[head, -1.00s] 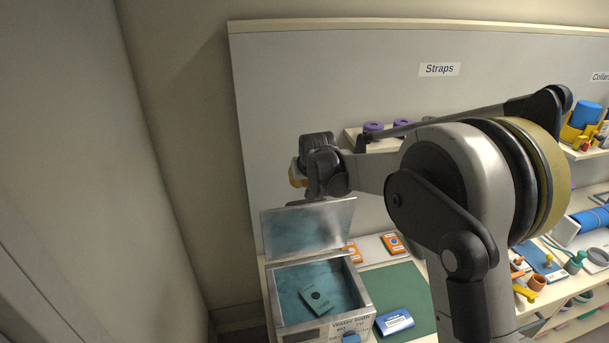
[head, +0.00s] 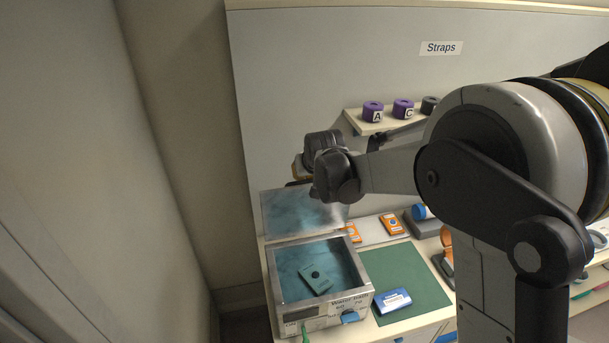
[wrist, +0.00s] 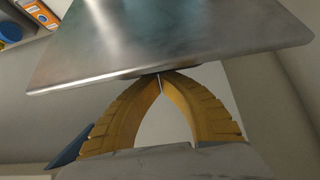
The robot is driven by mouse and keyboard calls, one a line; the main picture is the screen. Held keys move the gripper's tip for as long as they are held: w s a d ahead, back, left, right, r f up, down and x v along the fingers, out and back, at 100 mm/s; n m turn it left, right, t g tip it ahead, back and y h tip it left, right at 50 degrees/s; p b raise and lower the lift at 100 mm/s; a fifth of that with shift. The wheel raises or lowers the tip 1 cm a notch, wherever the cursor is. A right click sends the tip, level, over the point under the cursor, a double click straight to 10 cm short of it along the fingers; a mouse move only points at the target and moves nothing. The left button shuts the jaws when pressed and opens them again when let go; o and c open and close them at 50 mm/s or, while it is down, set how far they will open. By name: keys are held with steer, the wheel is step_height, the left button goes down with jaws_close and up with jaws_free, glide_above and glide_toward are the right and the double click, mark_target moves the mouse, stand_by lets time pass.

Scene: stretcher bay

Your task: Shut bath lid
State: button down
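The water bath (head: 356,300) stands at the left end of the bench, with its metal lid (head: 283,214) raised at the back edge. A teal packet with a dark round spot (head: 316,278) is in the blue interior. My gripper (head: 298,169) is above the lid's top edge in the head view; the wrist hides most of its yellow fingers. In the wrist view the lid (wrist: 170,35) spans the top of the picture. My fingertips (wrist: 160,80) meet, holding nothing, right at the lid's near edge; I cannot tell if they touch it.
A green mat (head: 405,280) with a blue-and-white packet (head: 393,301) lies right of the bath. Orange packets (head: 392,224) lie behind it. A shelf (head: 359,121) with purple strap rolls (head: 373,111) is on the back panel. A wall stands close on the left.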

steer(key=s+d+f+t+y+b, duration=0.1)
steer(key=s+d+f+t+b, duration=0.1)
steer(key=s+t+b, duration=0.35)
steer(key=s+d+f+t+y+b, duration=0.1)
steer(key=s+d+f+t+b, duration=0.1)
steer(key=s+b, duration=0.6)
steer(key=shift+g, duration=0.25)
steer(key=shift+s+d+f+b, duration=0.45)
steer(key=shift+s+f+b, duration=1.25)
steer(key=shift+f+b, duration=0.4)
steer(key=shift+s+d+f+b, duration=0.5)
steer(key=shift+s+f+b, duration=1.35)
steer(key=shift+f, duration=0.4)
steer(key=shift+s+d+f+b, duration=0.45)
steer(key=shift+s+f+b, duration=1.15)
steer(key=shift+f+b, duration=0.5)
